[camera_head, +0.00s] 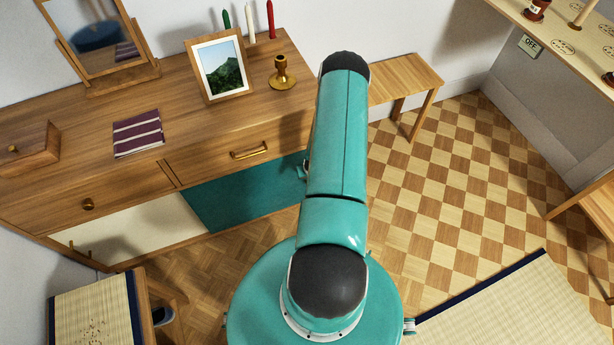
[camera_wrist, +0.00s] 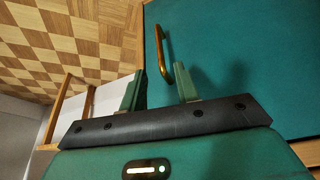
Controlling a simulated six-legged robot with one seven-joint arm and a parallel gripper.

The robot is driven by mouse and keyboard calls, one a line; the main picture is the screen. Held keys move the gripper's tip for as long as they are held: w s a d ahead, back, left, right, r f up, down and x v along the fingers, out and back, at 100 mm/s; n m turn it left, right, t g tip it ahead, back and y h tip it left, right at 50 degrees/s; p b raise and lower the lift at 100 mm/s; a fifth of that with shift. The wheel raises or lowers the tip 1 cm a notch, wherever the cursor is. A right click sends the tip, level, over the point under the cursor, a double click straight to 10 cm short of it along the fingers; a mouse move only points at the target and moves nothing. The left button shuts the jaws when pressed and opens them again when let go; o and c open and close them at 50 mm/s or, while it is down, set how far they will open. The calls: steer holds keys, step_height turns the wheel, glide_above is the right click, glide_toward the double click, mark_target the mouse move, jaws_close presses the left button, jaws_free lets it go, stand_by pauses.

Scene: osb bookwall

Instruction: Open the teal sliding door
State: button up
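The teal sliding door (camera_head: 240,196) is at the lower front of the wooden sideboard, to the right of a cream panel (camera_head: 135,228). In the wrist view the door (camera_wrist: 235,60) fills the upper right. Its brass bar handle (camera_wrist: 163,50) stands out from the door near the edge on the left of that view. My gripper (camera_wrist: 160,83) is open, with its two fingers apart and nothing seen between them. The handle's near end shows just beyond the gap between the fingertips; contact cannot be told. In the head view my arm hides the handle and most of the gripper.
On the sideboard top (camera_head: 200,125) are a picture frame (camera_head: 221,68), a brass candlestick (camera_head: 282,75), a striped cloth (camera_head: 138,133), a mirror (camera_head: 97,40) and a small box (camera_head: 25,150). A wooden stool (camera_head: 405,78) stands right of the sideboard.

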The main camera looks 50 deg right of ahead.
steer(key=x, duration=0.8)
steer(key=shift+w, duration=0.15)
jaws_close()
